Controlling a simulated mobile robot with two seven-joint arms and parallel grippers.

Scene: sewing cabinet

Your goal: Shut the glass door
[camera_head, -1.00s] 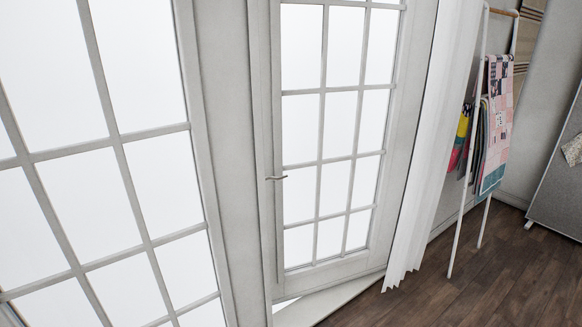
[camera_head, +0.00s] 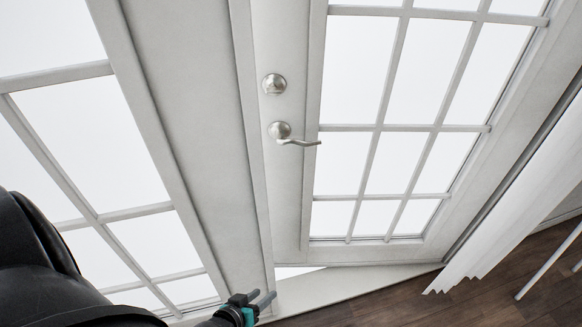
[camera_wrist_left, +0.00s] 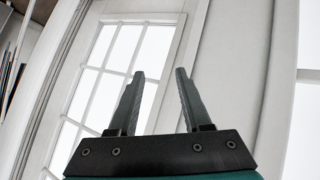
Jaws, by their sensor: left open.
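The white glass door (camera_head: 290,205) with its grid of panes stands slightly ajar in the head view. A gap shows at its bottom corner. Its silver lever handle (camera_head: 297,141) and round lock (camera_head: 274,84) sit on the door's left stile. My left gripper (camera_head: 265,299) is low in the head view, below the handle and near the door's lower left corner. In the left wrist view its two fingers (camera_wrist_left: 158,92) are apart with nothing between them, and the paned door (camera_wrist_left: 90,95) shows beyond them. My right gripper is not in view.
A second paned white panel (camera_head: 178,130) stands left of the door. A white curtain (camera_head: 510,200) hangs at the right, with a rack's white legs (camera_head: 548,262) beside it. Dark wooden floor (camera_head: 440,305) is bare at the lower right.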

